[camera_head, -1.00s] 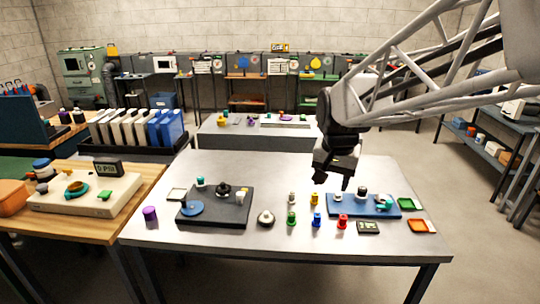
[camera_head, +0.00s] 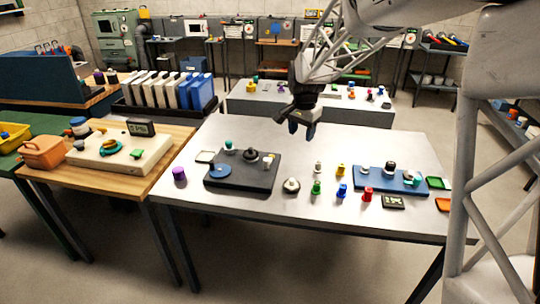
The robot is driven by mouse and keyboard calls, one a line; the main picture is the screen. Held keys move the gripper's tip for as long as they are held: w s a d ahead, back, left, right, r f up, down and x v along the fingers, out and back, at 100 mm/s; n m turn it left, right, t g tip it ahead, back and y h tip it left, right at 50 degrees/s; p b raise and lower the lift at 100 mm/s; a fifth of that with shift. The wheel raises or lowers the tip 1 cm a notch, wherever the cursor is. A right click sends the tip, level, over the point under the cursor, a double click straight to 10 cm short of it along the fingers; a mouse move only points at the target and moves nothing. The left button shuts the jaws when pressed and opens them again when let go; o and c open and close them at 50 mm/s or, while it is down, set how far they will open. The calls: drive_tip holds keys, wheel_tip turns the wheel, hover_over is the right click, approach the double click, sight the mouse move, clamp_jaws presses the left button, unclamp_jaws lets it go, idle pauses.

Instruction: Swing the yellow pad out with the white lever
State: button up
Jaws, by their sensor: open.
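My gripper (camera_head: 301,127) points down with its dark fingers apart and nothing between them. It hangs above the back part of the grey table, between the dark board and the blue board. The dark board (camera_head: 227,183) carries a blue disc (camera_head: 220,170), a black knob, a teal knob and a small pale upright part (camera_head: 267,158), which may be the white lever. The blue board (camera_head: 370,183) carries a dark-and-white knob and a teal-and-white part. A small yellow piece (camera_head: 340,170) stands on the table between the boards. I cannot tell which part is the yellow pad.
A white round piece (camera_head: 291,186) and green, blue and red pieces stand along the table's front. A purple cylinder (camera_head: 179,174) is at left. Green (camera_head: 437,183) and orange trays lie at right. A beige device (camera_head: 118,150) sits on the wooden bench. The table's back right is clear.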

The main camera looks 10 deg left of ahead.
drive_tip(key=m, duration=0.2)
hover_over(266, 159)
drive_tip(key=shift+g, duration=0.3)
wheel_tip(266, 159, down, 12)
drive_tip(key=shift+d+r, duration=0.1)
drive_tip(key=shift+f, duration=3.9)
clamp_jaws()
